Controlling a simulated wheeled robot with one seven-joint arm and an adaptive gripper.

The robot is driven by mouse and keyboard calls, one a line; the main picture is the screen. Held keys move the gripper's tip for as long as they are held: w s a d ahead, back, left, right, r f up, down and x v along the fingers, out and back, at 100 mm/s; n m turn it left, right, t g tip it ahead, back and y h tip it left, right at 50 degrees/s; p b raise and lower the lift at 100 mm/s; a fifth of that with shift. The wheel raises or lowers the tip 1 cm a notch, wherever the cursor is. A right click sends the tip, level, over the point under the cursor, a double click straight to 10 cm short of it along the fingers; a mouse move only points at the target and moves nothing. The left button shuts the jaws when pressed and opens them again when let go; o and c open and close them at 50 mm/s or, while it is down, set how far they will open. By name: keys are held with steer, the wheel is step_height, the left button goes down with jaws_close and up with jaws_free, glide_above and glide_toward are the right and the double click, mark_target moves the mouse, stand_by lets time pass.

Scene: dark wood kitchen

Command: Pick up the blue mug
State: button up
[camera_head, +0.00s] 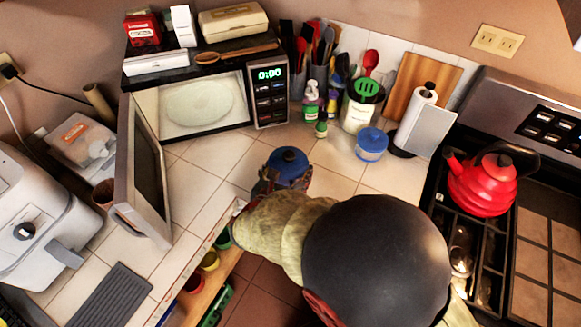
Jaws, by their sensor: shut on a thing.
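The blue mug (289,160) is at the counter's front edge in the middle of the view, with a dark round spot at its top. My gripper (270,181) is at its near left side, shut on it. My arm covers the near and lower part of the mug. I cannot tell whether the mug's base touches the counter.
A microwave (199,103) stands open behind, its door (143,175) swung out at left. A red kettle (484,183) sits on the stove. Tiles near the mug are clear.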

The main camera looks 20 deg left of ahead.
mark_target(290, 166)
steer(key=s+r, duration=0.2)
steer(key=r+p, duration=0.1)
steer(key=shift+s+d+r, duration=0.35)
steer(key=shift+s+r, duration=0.05)
steer(key=d+p+v, duration=0.1)
steer(key=p+v, duration=0.1)
steer(key=v, duration=0.7)
steer(key=shift+d+r, duration=0.15)
steer(key=shift+d, duration=0.1)
